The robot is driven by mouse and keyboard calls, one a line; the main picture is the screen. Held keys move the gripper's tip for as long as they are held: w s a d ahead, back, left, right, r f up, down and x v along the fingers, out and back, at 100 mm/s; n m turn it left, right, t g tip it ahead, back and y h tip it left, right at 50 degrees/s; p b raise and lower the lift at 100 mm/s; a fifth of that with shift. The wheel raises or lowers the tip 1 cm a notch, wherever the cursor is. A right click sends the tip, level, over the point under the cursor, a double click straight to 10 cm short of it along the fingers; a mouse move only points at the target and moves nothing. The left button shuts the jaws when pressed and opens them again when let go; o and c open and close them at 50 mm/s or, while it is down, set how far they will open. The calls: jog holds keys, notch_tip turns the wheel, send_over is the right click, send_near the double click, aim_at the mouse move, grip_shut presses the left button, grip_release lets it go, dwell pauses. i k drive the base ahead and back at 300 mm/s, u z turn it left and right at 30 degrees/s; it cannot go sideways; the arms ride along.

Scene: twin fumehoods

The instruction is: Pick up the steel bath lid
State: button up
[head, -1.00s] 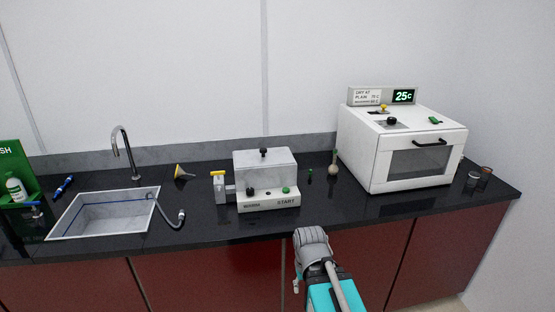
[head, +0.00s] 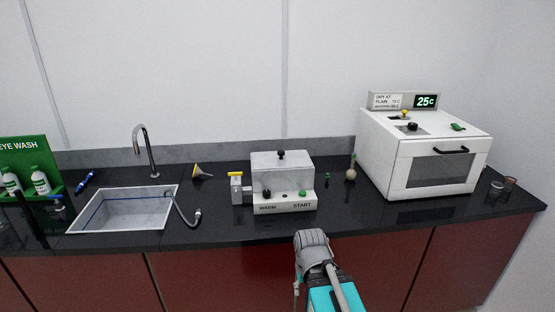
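The steel bath lid (head: 262,161) sits on top of the bath (head: 268,207), a grey box with a white front panel marked WARM and START. The lid has a black knob (head: 281,154) at its middle. The bath stands on the black counter, between the sink and the white oven. My arm shows at the bottom centre, in front of the counter and to the lower right of the bath. My gripper's fingers cannot be made out, and nothing of mine touches the lid.
A yellow-topped valve (head: 237,188) adjoins the bath's left side. A sink (head: 75,222) with tap and hose lies left. A yellow funnel (head: 199,172) and a round flask (head: 351,174) stand near the bath. The white oven (head: 388,165) takes the right. Counter (head: 225,220) in front is clear.

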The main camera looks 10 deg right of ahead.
aim_at(280, 160)
jog(key=i, duration=0.85)
jog(key=z, duration=0.05)
